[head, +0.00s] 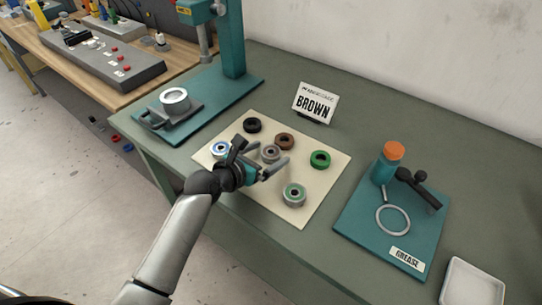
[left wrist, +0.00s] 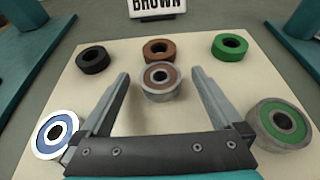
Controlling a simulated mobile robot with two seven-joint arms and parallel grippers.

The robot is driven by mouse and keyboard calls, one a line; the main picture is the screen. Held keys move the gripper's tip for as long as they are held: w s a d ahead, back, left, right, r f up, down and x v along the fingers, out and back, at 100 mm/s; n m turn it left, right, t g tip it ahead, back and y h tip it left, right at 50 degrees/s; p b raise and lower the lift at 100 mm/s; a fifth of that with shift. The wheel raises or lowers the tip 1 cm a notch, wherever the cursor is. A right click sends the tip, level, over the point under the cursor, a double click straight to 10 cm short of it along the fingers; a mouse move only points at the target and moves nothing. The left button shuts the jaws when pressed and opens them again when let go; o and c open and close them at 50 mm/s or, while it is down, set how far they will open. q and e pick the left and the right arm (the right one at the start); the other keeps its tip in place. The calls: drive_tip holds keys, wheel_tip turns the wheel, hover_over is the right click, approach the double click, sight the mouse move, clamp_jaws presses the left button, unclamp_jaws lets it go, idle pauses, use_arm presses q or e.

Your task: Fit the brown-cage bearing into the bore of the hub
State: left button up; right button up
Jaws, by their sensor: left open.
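The brown-cage bearing (head: 270,152), a grey ring with a brown face, lies flat on the cream mat. In the left wrist view the bearing (left wrist: 160,88) shows between and just beyond my open fingertips. My left gripper (head: 268,165) is open and empty, low over the mat; the gap to the bearing is hard to judge. The hub (head: 174,97), a pale metal ring with its bore facing up, sits in a grey fixture on the teal press base at the left. My right gripper is not in view.
On the mat (head: 310,208) lie a blue-faced bearing (left wrist: 57,130), a green-faced bearing (left wrist: 283,122), and black, brown (left wrist: 158,50) and green (left wrist: 230,46) rings. A BROWN sign (head: 315,102) stands behind. The press column (head: 231,40) rises behind the hub. A grease tray (head: 390,222) is at right.

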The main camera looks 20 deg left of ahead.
use_arm(q)
drive_tip(key=shift+w, duration=0.15)
clamp_jaws()
idle(0.8)
